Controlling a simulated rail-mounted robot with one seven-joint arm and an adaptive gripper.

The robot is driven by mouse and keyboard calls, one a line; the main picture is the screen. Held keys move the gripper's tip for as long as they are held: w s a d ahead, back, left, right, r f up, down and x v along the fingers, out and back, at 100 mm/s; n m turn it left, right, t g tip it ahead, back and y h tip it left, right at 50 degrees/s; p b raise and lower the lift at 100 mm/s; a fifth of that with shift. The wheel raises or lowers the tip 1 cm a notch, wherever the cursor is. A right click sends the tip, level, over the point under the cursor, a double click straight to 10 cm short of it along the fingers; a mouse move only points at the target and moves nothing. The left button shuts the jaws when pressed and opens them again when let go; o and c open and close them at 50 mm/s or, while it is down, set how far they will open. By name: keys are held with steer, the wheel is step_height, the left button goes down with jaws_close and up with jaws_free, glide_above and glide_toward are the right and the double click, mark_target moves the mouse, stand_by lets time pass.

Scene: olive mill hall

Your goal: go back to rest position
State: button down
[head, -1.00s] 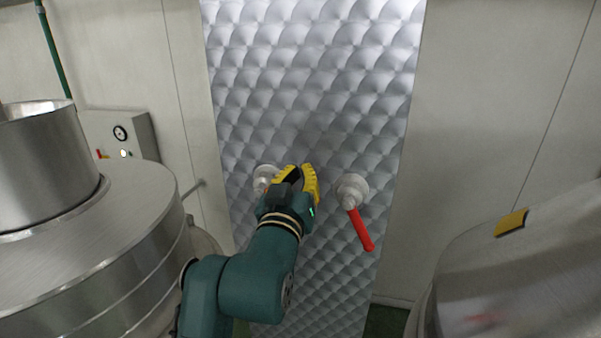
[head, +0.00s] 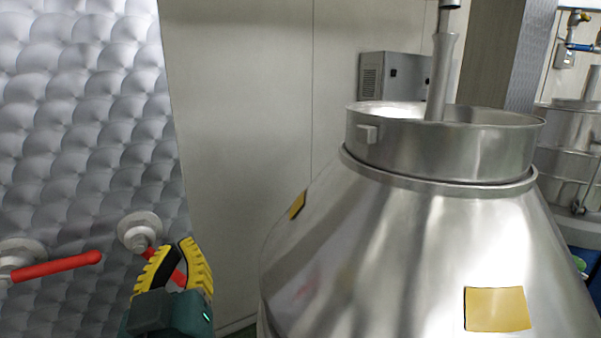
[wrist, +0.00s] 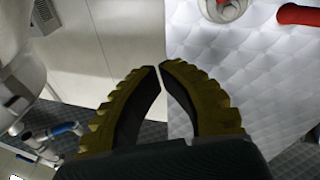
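My gripper (head: 180,244) has yellow ribbed fingers with dark inner pads. It is at the lower left of the head view, in front of the quilted metal panel (head: 80,120). In the wrist view its fingertips (wrist: 160,67) nearly meet, with nothing between them. Behind the fingers in the head view is a red lever (head: 179,277) on a round pale mount (head: 138,229), partly hidden by my gripper. Another red lever (head: 60,266) points right, nearly level, from a second mount at the left edge. In the wrist view a red lever (wrist: 299,14) lies clear of the fingers.
A large shiny steel vessel (head: 390,250) with an open rim fills the right side, close to my gripper's right. Yellow patches (head: 497,309) are on it. A grey control box (head: 393,78) is on the wall behind. Bare wall panels (head: 240,130) stand between panel and vessel.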

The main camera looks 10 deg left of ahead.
steer(key=d+m+t+h, duration=0.3)
steer(key=d+m+h, duration=0.25)
steer(key=d, duration=1.55)
steer(key=s+d+r+m+t+h, duration=0.15)
steer(key=s+d+h, duration=0.3)
steer(key=d, duration=0.45)
steer(key=s+r+m+p, duration=0.1)
steer(key=s+r+p, duration=0.2)
steer(key=r+p, duration=0.9)
steer(key=shift+s+a+r+y, duration=0.2)
steer(key=shift+s+r+y, duration=0.1)
steer(key=shift+s+r, duration=0.15)
